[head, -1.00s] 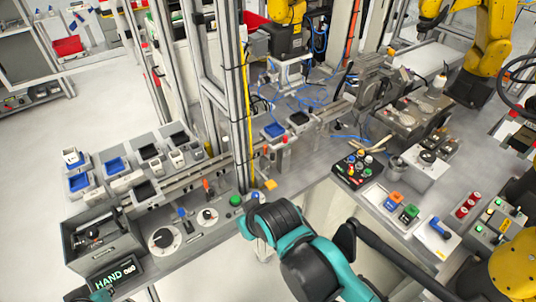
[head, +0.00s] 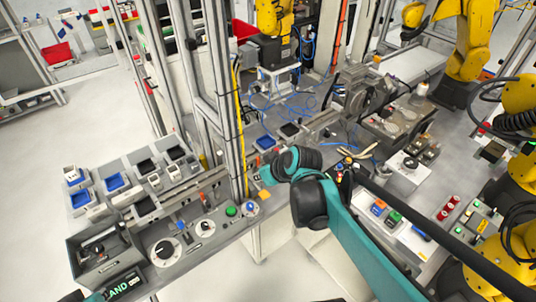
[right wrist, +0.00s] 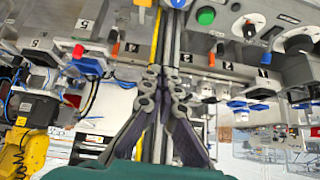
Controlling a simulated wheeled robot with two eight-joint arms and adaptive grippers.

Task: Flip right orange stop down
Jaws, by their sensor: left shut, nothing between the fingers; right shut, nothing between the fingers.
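Two small orange stops sit along the conveyor edge in the right wrist view: one (right wrist: 115,48) left of my fingers, the other (right wrist: 212,60) to their right. That view is turned against the head view, so the left one there seems to be the right stop. I cannot tell whether either is up or down. My right gripper (right wrist: 162,80) is shut and empty between them, touching neither as far as I can see. In the head view it (head: 262,178) is at the conveyor's front edge, mostly behind my arm. My left gripper (head: 72,297) barely shows at the bottom left.
A green button (head: 231,211) and a dial (head: 205,228) sit on the front panel. Blue and black trays, one a blue tray (head: 81,198), stand at left. An aluminium post (head: 222,110) rises just behind my right gripper. A red button (right wrist: 78,50) shows in the wrist view.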

